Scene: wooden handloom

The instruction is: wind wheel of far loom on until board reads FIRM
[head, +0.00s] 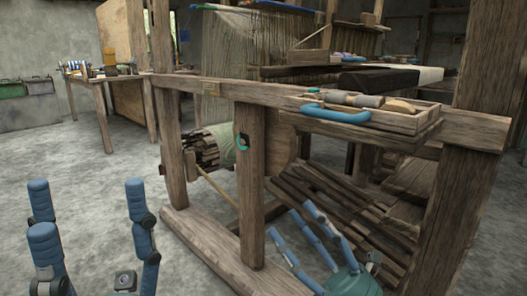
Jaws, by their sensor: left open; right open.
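A wooden loom frame (330,92) fills the middle and right of the head view. A round beam end (284,150) and a roll with dark slats and pale green cloth (212,148) sit low inside it. I cannot tell which part is the wheel, nor whether this is the far loom. My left gripper (88,208) is open and empty, at lower left, apart from the loom. My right gripper (293,222) is open and empty, low before the slatted treadles.
A tray (405,122) on the loom's right holds wooden tools, with a blue curved handle (336,113) at its edge. A table (112,77) with spools stands back left. The left floor is clear.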

